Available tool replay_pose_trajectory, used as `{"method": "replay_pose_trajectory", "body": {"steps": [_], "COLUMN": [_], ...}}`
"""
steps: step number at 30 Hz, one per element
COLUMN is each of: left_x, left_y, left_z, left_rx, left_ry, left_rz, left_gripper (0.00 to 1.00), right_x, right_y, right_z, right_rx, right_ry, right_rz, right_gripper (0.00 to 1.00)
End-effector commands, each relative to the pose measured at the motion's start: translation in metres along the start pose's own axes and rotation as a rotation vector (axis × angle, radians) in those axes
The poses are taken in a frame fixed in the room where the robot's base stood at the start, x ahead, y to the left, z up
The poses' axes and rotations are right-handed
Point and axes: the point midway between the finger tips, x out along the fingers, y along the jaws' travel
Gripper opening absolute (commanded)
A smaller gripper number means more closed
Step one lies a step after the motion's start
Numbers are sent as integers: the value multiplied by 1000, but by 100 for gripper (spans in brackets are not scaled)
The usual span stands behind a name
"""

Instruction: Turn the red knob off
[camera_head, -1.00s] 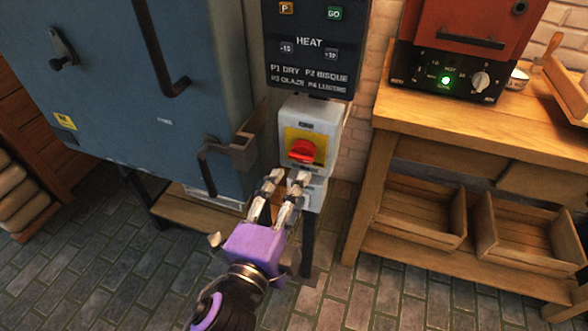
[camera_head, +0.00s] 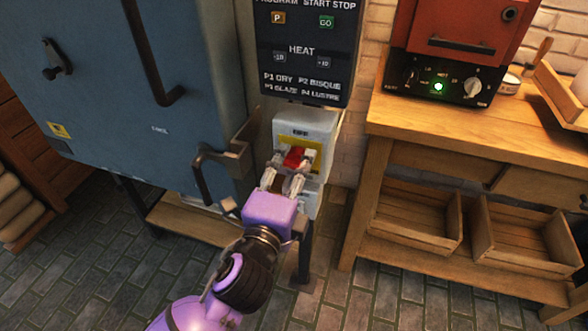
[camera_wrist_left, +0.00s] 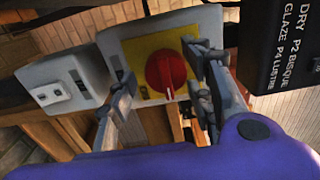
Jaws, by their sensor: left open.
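The red knob (camera_head: 294,157) sits on a yellow plate (camera_head: 318,149) on a pale grey switch box (camera_head: 308,125) beside the blue kiln. My left gripper (camera_head: 288,164) is open, its fingertips at the knob and partly covering it in the head view. In the left wrist view the red knob (camera_wrist_left: 166,72) shows between the two spread fingers (camera_wrist_left: 163,75), with a gap on each side; I cannot tell if either finger touches it. My right gripper is not in view.
The blue kiln (camera_head: 120,90) with its handle bracket (camera_head: 228,160) stands just left of the switch box. The black control panel (camera_head: 303,60) hangs above it. A wooden workbench (camera_head: 470,130) with a red oven (camera_head: 455,35) and crates is at the right.

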Motion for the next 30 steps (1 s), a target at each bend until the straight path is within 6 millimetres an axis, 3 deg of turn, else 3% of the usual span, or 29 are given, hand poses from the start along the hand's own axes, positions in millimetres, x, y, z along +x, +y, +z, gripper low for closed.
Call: {"method": "replay_pose_trajectory", "body": {"steps": [4, 13, 23, 30], "left_x": [0, 0, -1, -1], "left_y": [0, 2, 3, 3], "left_z": [0, 0, 0, -2], "left_rx": [-1, -1, -54, -206], "left_ry": [0, 0, -2, -4], "left_rz": [0, 3, 9, 12], "left_gripper": [46, 7, 7, 7], "right_x": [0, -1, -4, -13], "right_y": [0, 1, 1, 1], "right_z": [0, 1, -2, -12], "right_rx": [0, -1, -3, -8], "right_ry": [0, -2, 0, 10], "right_rz": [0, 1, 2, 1], "right_gripper": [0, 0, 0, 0]}}
